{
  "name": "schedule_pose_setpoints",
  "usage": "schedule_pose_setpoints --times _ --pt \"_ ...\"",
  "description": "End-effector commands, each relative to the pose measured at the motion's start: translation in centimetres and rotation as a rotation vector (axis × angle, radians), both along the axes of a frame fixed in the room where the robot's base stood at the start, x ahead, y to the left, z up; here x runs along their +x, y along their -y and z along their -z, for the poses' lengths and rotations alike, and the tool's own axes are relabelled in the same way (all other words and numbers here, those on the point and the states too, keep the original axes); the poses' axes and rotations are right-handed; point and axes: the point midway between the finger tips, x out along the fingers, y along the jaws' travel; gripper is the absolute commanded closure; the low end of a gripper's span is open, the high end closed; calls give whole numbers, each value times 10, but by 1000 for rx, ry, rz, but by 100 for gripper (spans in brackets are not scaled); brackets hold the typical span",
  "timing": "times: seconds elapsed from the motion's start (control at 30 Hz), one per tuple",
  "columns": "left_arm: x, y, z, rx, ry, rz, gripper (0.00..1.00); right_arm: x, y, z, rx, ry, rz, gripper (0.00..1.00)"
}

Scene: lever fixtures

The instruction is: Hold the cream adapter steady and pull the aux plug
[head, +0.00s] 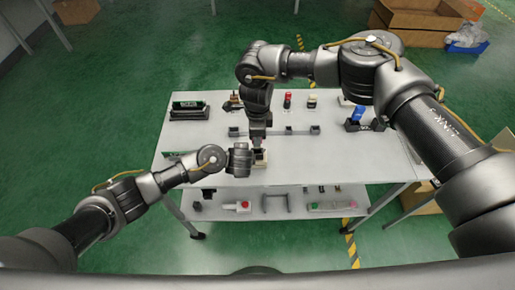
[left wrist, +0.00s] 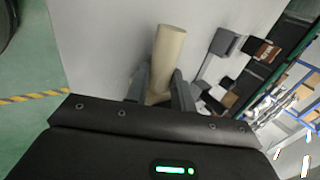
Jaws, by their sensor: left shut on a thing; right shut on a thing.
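The cream adapter (left wrist: 167,55) is a plain cylinder between the two fingers of my left gripper (left wrist: 157,88) in the left wrist view. My left gripper is shut on it. In the head view my left gripper (head: 249,158) comes in from the left at the table's front middle, with a small cream patch of the adapter (head: 262,160) beside it. My right gripper (head: 258,143) points down from above at the same spot, close to the left one. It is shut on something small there. The aux plug itself is hidden by the right gripper and cannot be made out.
The light grey table (head: 200,142) has a dark box with a green display (head: 188,106) at back left. A grey bar fixture (head: 300,131) lies behind the grippers. Red and blue fixtures (head: 288,99) stand at the back. The lower shelf (head: 283,205) holds several small parts.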

Motion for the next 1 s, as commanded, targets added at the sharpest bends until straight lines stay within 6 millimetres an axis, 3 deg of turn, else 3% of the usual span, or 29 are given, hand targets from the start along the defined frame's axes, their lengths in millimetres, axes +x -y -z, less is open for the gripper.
schedule_pose_setpoints --times 0.37,0.7,0.9,0.93,1.0 --pt "0 0 0 0 0 0 100 0 0 -2 0 0 0 100" --pt "0 0 0 0 0 0 100 0 0 -20 0 1 -1 100" --pt "0 0 0 0 0 0 100 0 0 -20 0 0 0 100" --pt "0 0 0 0 0 0 73 0 0 -20 0 0 0 100" --pt "0 0 0 0 0 0 64 0 0 -20 0 0 0 100"
